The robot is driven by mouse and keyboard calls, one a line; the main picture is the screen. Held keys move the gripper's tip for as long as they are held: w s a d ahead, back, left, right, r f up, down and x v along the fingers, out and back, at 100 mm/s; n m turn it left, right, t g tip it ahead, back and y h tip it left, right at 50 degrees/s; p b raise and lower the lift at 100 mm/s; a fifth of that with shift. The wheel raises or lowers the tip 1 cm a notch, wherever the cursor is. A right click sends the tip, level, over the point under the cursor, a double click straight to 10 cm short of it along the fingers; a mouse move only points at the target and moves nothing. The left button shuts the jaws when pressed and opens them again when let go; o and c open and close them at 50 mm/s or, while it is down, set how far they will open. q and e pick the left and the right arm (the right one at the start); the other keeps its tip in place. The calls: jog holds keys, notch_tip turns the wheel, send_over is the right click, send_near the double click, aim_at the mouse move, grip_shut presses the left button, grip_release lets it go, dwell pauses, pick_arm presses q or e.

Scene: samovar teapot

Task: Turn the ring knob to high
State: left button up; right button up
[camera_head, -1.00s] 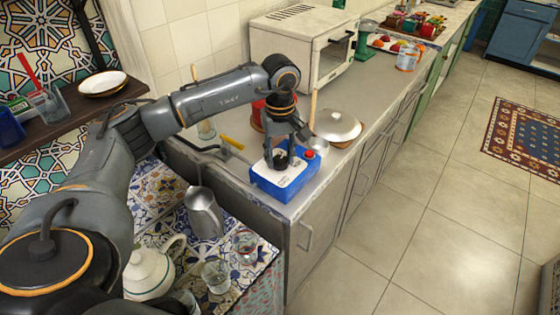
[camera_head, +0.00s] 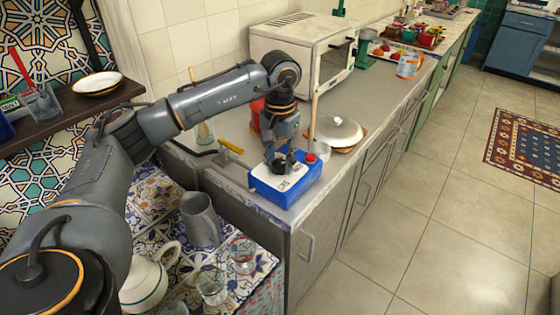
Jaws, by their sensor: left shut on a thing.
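A blue box with a white top (camera_head: 286,186) and a red button on its right end stands at the near end of the grey counter. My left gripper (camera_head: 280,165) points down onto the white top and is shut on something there. The ring knob is not clearly visible; the fingers cover that part of the top, so I cannot tell its setting. My right gripper is not in view.
A metal lid on a board (camera_head: 338,132) lies right behind the box, and a white oven (camera_head: 300,50) stands farther back. A yellow-handled tool (camera_head: 230,146) is left of the box. A metal pitcher (camera_head: 200,219), a white teapot (camera_head: 146,278) and glasses (camera_head: 243,254) stand on the tiled surface in front.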

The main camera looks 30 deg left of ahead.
aim_at(280, 163)
pick_arm(q)
jog(key=shift+m, duration=0.6)
jog(key=o, duration=1.2)
notch_tip(280, 163, up, 12)
jog(key=shift+r, duration=0.1)
